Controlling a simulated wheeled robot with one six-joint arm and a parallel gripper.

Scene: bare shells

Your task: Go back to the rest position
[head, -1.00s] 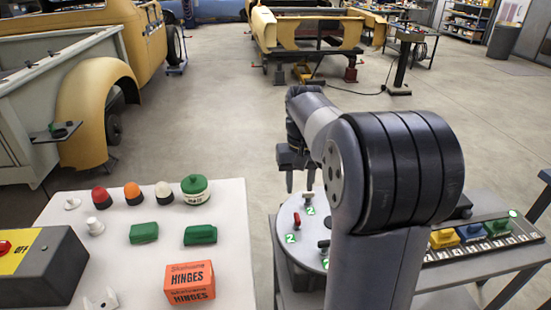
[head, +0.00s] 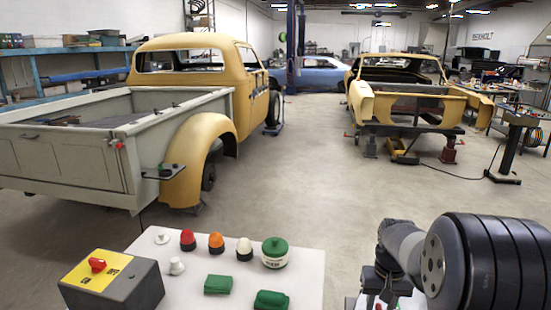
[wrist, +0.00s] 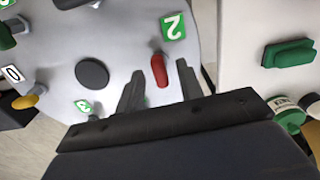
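My gripper (wrist: 158,88) shows in the wrist view with its two dark fingers spread apart. A red handle (wrist: 159,70) on the round grey plate (wrist: 115,50) appears between the fingers from this angle; I cannot tell how far below them it is. Nothing is visibly held. In the head view my arm is at the lower right, and the gripper's fingertips are too low and small to judge there.
A white table (head: 225,262) at the front bears a yellow-topped switch box (head: 113,281), coloured domes, a green round container (head: 275,252) and green blocks. A cream and yellow pickup (head: 190,125) stands behind left, a yellow car shell (head: 415,105) behind right. The floor (head: 300,170) between is clear.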

